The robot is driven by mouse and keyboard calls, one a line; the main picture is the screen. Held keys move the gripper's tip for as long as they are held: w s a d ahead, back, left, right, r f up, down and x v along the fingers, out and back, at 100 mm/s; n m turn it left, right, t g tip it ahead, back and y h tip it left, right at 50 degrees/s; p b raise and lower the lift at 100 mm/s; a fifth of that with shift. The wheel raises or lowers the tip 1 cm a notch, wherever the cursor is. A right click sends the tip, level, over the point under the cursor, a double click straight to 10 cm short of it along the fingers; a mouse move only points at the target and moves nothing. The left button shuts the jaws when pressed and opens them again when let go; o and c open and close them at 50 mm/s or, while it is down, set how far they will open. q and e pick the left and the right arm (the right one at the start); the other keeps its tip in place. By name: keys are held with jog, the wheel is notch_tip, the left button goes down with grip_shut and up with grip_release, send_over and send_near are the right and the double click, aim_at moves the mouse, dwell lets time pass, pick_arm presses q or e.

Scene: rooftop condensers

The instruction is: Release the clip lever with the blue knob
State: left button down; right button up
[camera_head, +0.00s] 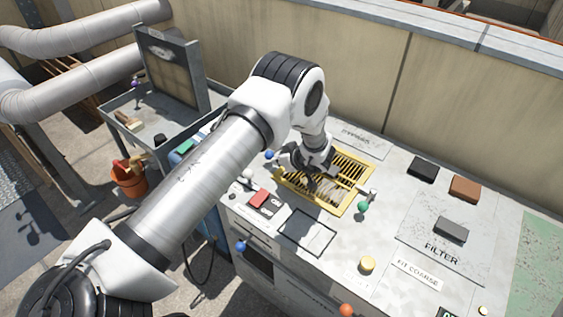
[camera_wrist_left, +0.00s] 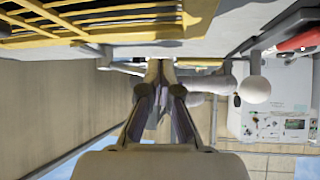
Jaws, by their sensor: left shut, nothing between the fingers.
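A yellow-framed grille (camera_head: 350,208) lies in the grey top of the unit. Small knobs stand around it: a blue knob (camera_head: 269,154) at its far left, a green knob (camera_head: 363,206) at its near right, and a white knob (camera_head: 249,173) at the left. The blue knob's lever is mostly hidden. My left gripper (camera_head: 305,166) is over the grille's left part, right of the blue knob. It is shut and empty; its fingers also show in the left wrist view (camera_wrist_left: 163,82). A pale knob (camera_wrist_left: 255,89) is to their right there. My right gripper is out of view.
Another blue knob (camera_head: 241,246) is on the cabinet front. A beige wall (camera_head: 370,80) stands behind.

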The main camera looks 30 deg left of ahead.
pick_arm(q)
jog(key=shift+s+a, duration=0.1)
jog(key=shift+a, duration=0.05)
jog(key=shift+s+a+m+t+h, duration=0.3)
jog(key=shift+a+m+t, duration=0.5)
jog(key=shift+m, duration=0.3)
jog(key=a+m+t+h, duration=0.1)
jog(key=a+m+t, duration=0.1)
jog(key=a+m, duration=0.1)
jog(key=shift+s+h, duration=0.1)
jog(key=shift+h, duration=0.3)
jog(key=shift+w+a+m+t, duration=0.2)
jog(key=shift+a+m+t, duration=0.1)
jog(key=shift+a, duration=0.4)
jog(key=shift+w+a, duration=0.35)
jog(key=shift+a, duration=0.3)
jog(key=shift+w+a, duration=0.3)
jog(key=shift+a, duration=0.35)
jog(key=shift+w+a, duration=0.35)
jog(key=shift+a, duration=0.15)
jog(key=shift+w+a+p, duration=0.35)
jog(key=shift+w+a, duration=0.25)
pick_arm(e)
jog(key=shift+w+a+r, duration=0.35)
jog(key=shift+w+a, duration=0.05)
